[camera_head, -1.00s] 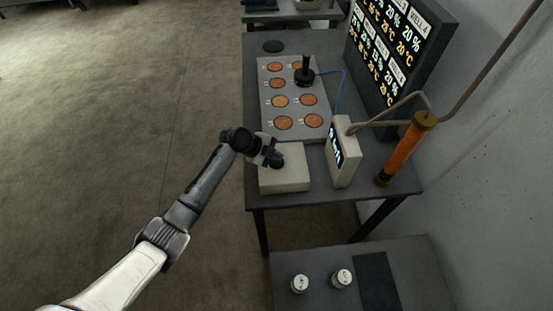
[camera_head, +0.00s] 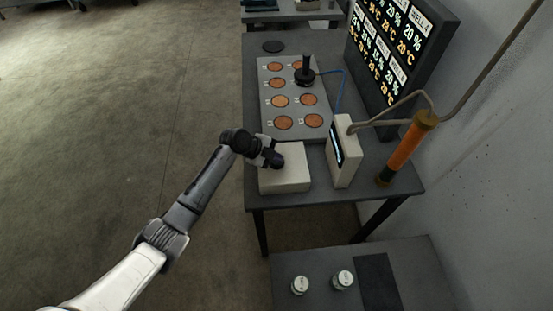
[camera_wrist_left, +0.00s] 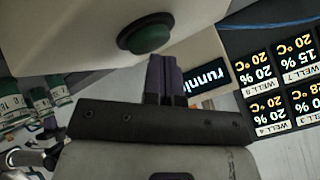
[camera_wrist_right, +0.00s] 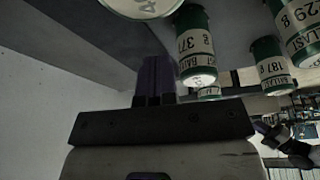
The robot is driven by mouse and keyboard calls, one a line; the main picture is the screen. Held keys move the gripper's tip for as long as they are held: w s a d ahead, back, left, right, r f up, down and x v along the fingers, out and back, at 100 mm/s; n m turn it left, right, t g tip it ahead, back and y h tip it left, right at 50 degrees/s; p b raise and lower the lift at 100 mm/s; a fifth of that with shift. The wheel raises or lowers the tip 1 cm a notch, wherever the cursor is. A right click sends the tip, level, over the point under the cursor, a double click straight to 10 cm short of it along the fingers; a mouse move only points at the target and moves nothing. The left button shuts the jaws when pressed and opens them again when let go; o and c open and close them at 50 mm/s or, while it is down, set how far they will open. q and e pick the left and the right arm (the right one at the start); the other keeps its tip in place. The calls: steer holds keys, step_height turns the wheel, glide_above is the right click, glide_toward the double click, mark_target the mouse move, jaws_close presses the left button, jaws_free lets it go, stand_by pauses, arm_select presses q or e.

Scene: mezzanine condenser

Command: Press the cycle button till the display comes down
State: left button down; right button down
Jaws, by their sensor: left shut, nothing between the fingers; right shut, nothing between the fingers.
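The green round cycle button (camera_wrist_left: 144,38) sits on a pale box, seen in the left wrist view. In the head view that box (camera_head: 286,181) stands at the near left of the grey table, its button hidden by my gripper. My left gripper (camera_head: 277,160) is over the box top, shut and empty. In the left wrist view its dark fingertips (camera_wrist_left: 161,57) are close beside the button; I cannot tell if they touch. The small display unit (camera_head: 344,152) stands right of the box; its screen (camera_wrist_left: 203,73) reads "runni…", partly cut off. My right gripper (camera_wrist_right: 156,60) is shut and empty.
A plate with several copper discs (camera_head: 293,98) and a black knobbed piece (camera_head: 305,72) lies behind the box. A well board (camera_head: 402,50) stands at the back right, an orange cylinder (camera_head: 403,150) at the right. Labelled canisters (camera_wrist_right: 196,45) are near my right gripper.

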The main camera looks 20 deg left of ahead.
arm_select(q)
steer(key=shift+r, duration=0.15)
steer(key=shift+r+p, duration=0.65)
steer(key=shift+r, duration=0.15)
steer(key=shift+r, duration=0.1)
steer(key=shift+r+p, duration=0.55)
steer(key=shift+r, duration=0.15)
step_height(320, 180, up, 4)
steer(key=shift+f+p, duration=0.25)
steer(key=shift+p, duration=0.85)
